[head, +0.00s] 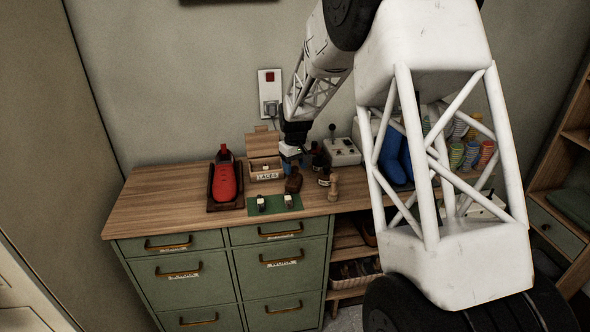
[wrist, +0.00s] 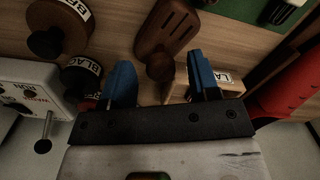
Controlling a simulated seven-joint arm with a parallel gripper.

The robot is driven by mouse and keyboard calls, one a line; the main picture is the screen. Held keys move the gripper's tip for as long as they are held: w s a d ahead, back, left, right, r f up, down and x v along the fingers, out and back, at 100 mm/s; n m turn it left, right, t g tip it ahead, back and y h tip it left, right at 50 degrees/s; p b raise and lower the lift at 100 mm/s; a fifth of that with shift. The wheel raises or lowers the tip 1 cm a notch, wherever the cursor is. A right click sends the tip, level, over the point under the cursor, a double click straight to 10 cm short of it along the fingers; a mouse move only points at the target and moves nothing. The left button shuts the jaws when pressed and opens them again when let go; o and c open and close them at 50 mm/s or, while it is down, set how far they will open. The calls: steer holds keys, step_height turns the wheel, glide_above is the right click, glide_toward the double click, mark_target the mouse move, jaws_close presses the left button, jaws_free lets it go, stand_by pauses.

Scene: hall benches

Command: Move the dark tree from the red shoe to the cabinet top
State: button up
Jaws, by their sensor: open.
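The dark tree (head: 293,182), a dark brown wooden piece with slots and a round knob, rests on the wooden cabinet top (head: 150,197) by the green mat. In the wrist view the tree (wrist: 168,27) lies with its knob between the blue fingertips. My gripper (head: 289,151) is open just behind and above the tree; it also shows in the wrist view (wrist: 161,80). I cannot tell whether a finger touches the knob. The red shoe (head: 226,182) sits on a dark tray to the left, apart from the tree; its side shows in the wrist view (wrist: 290,88).
A LACES box (head: 267,173) stands just left of my gripper. Labelled dark jars (head: 323,178) and a wooden knobbed piece (head: 333,189) stand close on the right, before a switch box (head: 342,151). A green mat (head: 270,206) holds two small blocks. The cabinet top's left end is clear.

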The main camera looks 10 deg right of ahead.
mark_target(296, 169)
step_height(296, 169, up, 11)
stand_by(0.5)
steer(key=shift+f, duration=0.15)
steer(key=shift+s, duration=0.1)
stand_by(0.3)
steer(key=s+d+r+m, duration=0.1)
steer(key=s+r, duration=0.3)
steer(key=s, duration=0.5)
steer(key=s+r+m+t, duration=0.1)
steer(key=s+r, duration=0.2)
steer(key=s, duration=0.6)
steer(key=s+d+r+m, duration=0.1)
steer(key=s+r, duration=0.3)
steer(key=s, duration=0.6)
steer(key=s+f+m, duration=0.1)
steer(key=s+f, duration=0.1)
steer(key=s, duration=1)
steer(key=s+f+t, duration=0.1)
steer(key=s+f, duration=0.1)
steer(key=s, duration=1)
steer(key=shift+s+f+m+t, duration=0.2)
steer(key=shift+m+t, duration=0.1)
steer(key=shift+m, duration=0.1)
